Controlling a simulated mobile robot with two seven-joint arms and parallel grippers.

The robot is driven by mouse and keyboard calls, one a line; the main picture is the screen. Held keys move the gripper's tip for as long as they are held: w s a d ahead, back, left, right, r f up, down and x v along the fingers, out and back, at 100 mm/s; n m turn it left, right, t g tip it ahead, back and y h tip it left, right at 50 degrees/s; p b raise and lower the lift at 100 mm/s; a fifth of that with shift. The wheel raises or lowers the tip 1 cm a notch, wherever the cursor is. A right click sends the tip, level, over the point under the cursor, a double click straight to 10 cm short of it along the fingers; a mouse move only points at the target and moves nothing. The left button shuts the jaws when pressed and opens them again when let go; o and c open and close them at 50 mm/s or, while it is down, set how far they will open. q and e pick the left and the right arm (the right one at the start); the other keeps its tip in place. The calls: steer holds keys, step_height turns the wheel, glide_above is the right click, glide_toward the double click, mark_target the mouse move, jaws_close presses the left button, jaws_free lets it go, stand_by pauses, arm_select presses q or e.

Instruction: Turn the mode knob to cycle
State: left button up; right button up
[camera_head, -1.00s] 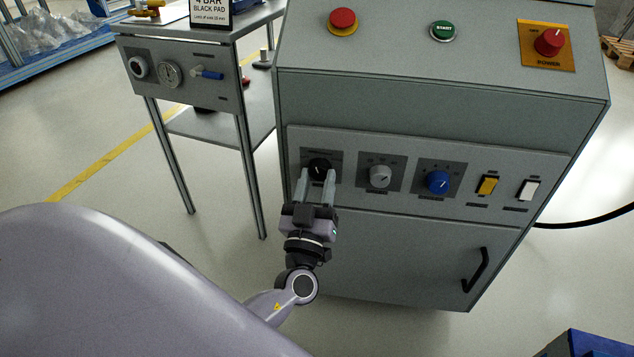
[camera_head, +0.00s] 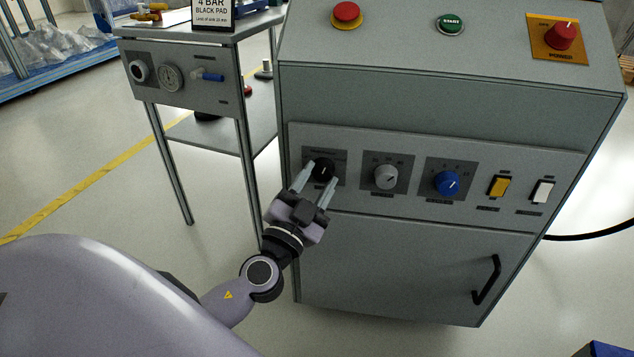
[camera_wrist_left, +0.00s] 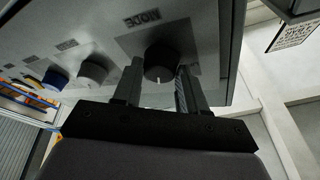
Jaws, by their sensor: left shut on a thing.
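The black mode knob (camera_head: 323,170) is the leftmost control on the front panel of the grey cabinet. In the left wrist view the mode knob (camera_wrist_left: 160,62) sits below a plate lettered MODE, with a white pointer line on it. My left gripper (camera_head: 320,178) reaches up from the lower left, one finger on each side of the knob, and is shut on it. In the left wrist view the left gripper's fingers (camera_wrist_left: 158,84) flank the knob. The small markings around the knob are too small to read. My right gripper is not in view.
A grey knob (camera_head: 386,176), a blue knob (camera_head: 446,183), a yellow switch (camera_head: 499,186) and a white switch (camera_head: 542,192) sit to the right. On top are a red button (camera_head: 347,14), a green start button (camera_head: 450,23) and a red power knob (camera_head: 562,37). A side table (camera_head: 185,85) stands left.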

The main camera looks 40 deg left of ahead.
arm_select(q)
steer(key=m+h+p, duration=0.1)
steer(key=m, duration=0.1)
steer(key=r+m+p, duration=0.1)
steer(key=m+p, duration=0.1)
steer(key=shift+m+g+h, duration=0.3)
steer(key=shift+g+h, duration=0.1)
steer(key=shift+a+m+p, duration=0.1)
steer(key=shift+m+p, duration=0.3)
steer(key=shift+p, duration=0.2)
steer(key=m+g+p, duration=0.1)
steer(key=m+p, duration=0.1)
steer(key=p, duration=0.1)
steer(key=shift+m+h, duration=0.3)
steer(key=shift+h, duration=0.1)
steer(key=shift+m+g+p, duration=0.3)
steer(key=shift+m+p, duration=0.2)
steer(key=shift+p, duration=0.05)
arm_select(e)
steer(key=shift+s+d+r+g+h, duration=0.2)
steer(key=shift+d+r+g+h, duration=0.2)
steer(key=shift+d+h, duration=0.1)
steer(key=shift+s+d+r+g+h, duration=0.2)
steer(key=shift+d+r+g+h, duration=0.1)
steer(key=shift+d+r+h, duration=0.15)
arm_select(q)
steer(key=shift+f, duration=0.1)
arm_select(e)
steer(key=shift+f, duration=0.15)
